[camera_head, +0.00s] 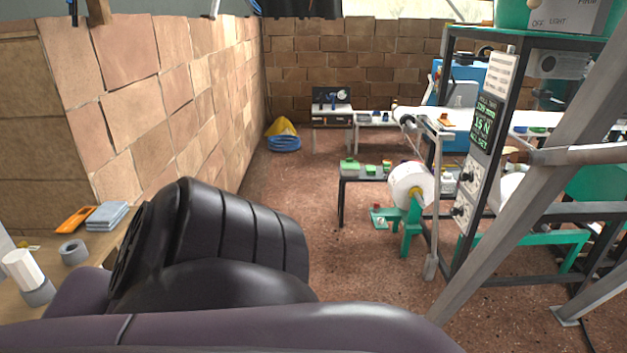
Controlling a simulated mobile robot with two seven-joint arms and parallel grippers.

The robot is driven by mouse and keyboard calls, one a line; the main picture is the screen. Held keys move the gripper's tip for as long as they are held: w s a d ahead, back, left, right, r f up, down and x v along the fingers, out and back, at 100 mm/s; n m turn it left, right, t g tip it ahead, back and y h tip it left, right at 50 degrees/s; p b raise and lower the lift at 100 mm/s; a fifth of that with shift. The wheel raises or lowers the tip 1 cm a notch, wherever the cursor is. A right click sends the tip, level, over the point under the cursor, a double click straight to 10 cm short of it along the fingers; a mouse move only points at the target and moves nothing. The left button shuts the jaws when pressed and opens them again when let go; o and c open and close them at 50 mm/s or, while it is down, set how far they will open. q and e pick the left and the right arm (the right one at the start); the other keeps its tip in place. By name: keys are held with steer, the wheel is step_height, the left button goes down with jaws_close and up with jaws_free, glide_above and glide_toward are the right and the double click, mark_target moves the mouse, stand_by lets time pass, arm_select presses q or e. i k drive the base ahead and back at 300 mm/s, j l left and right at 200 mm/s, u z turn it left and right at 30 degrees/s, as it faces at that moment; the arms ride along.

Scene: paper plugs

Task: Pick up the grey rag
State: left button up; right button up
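The grey rag (107,216) looks like a folded blue-grey cloth. It lies on a wooden surface (92,246) at the left, by the brick wall. An orange flat item (75,219) lies close to its left. A large black and dark purple part of my own arm fills the lower middle of the view, just right of the rag, and hides part of the surface. Neither of my grippers shows in this view, so I cannot see where they are relative to the rag.
A grey ring (74,252) and a white cylinder (21,269) stand on the wooden surface near the rag. A machine frame (533,206) fills the right side. A low black table (349,178) stands ahead. Brown floor (285,190) between is clear.

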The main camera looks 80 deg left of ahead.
mark_target(104, 218)
steer(key=k+j+u, duration=0.1)
steer(key=u, duration=3.55)
